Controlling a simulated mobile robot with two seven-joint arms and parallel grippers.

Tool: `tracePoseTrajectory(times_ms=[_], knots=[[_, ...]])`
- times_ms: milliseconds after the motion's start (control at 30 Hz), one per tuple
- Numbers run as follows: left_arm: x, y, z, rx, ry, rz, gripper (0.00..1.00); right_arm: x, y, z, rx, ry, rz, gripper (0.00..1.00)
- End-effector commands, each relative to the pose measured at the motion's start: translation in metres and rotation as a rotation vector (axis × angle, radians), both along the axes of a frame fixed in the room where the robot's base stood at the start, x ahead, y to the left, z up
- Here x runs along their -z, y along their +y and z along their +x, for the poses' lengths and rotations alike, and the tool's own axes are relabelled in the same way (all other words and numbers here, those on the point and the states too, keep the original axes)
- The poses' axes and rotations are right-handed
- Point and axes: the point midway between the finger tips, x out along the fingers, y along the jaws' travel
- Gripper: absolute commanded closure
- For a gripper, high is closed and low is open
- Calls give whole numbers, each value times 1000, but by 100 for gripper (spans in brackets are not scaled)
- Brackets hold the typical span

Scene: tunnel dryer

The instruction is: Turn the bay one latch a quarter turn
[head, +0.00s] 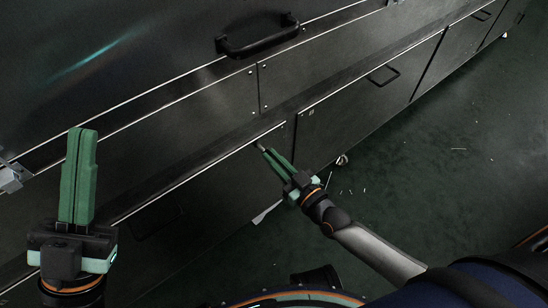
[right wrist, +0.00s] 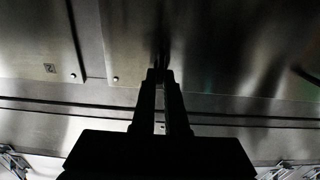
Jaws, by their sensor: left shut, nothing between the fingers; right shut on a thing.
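My right gripper (head: 266,150) is at the front of the dark dryer, by the upper edge of a lower panel (head: 220,185). Its fingers are shut on a small latch (head: 259,145), of which only a bit shows past the fingertips. In the right wrist view the fingers (right wrist: 161,74) point at the panel face and a dark narrow part (right wrist: 162,52) stands at their tips. How far the latch is turned cannot be told. My left gripper (head: 82,134) is shut and empty, pointing up in front of the dryer at the left.
A black bar handle (head: 258,42) juts from the upper panel. Another handle (head: 383,75) is on a lower panel further right. A metal clasp (head: 12,176) is at the left edge. Green floor (head: 440,150) with scattered bits lies open at the right.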

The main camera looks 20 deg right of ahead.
Motion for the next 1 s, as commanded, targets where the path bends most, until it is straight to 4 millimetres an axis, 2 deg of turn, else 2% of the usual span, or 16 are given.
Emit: tracePoseTrajectory(times_ms=[367,567,1000], knots=[[0,0,0,-1,0,-1,100,-1,0,1,0,2,9,100],[-3,0,0,1,1,-2,100,-1,-1,1,-1,24,68,100],[-13,2,0,3,-1,-11,100,-1,-4,2,-1,146,405,100]])
